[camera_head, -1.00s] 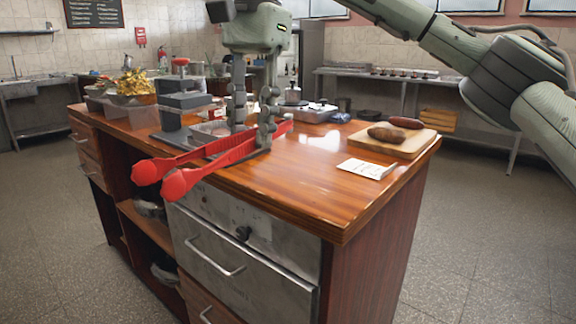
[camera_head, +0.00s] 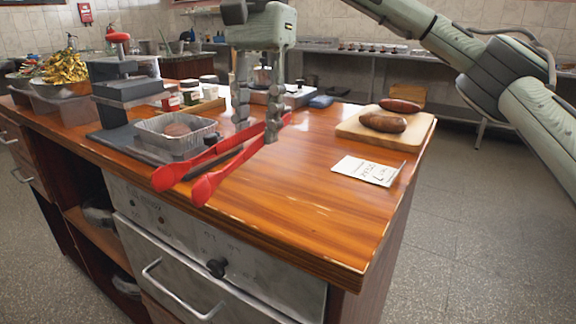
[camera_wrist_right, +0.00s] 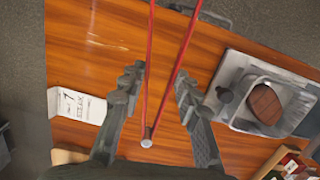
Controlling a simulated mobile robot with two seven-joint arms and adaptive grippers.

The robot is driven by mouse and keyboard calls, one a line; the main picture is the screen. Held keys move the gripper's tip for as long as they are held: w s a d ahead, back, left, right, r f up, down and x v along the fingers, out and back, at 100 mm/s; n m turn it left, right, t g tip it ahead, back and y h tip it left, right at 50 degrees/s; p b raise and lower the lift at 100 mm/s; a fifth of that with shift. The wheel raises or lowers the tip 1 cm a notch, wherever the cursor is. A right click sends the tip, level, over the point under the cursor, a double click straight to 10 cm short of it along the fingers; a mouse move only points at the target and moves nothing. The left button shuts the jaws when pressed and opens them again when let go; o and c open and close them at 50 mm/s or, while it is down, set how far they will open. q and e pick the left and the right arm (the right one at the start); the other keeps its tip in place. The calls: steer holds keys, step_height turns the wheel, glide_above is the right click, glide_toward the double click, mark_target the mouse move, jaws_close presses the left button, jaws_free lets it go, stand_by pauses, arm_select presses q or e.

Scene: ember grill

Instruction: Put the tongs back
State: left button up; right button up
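The red tongs (camera_head: 215,172) slant across the near part of the wooden counter in the head view, heads toward the front left. In the right wrist view the two red arms of the tongs (camera_wrist_right: 173,72) run between my fingers and join at a small end piece. My right gripper (camera_head: 257,136) has one finger on either side of the tongs, close against their arms, and is shut on them; it also shows in the right wrist view (camera_wrist_right: 161,80). Whether the tongs touch the counter is hard to tell. My left gripper is not in view.
A foil tray with a patty (camera_head: 176,130) stands left of the tongs, beside a grey press (camera_head: 122,88) with a red knob. A cutting board (camera_head: 408,138) holds two brown items. A white card (camera_head: 366,171) lies nearby. The counter's front right (camera_head: 300,220) is clear.

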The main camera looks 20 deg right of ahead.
glide_above(287, 184)
steer(key=f, duration=0.3)
steer(key=shift+w+d, duration=0.15)
steer(key=shift+d, duration=0.1)
step_height(287, 184, down, 4)
steer(key=shift+r, duration=0.2)
arm_select(q)
steer(key=shift+f, duration=0.3)
arm_select(e)
steer(key=shift+f, duration=0.15)
steer(key=o, duration=0.6)
arm_select(q)
steer(key=shift+w+r, duration=0.1)
steer(key=shift+r, duration=0.1)
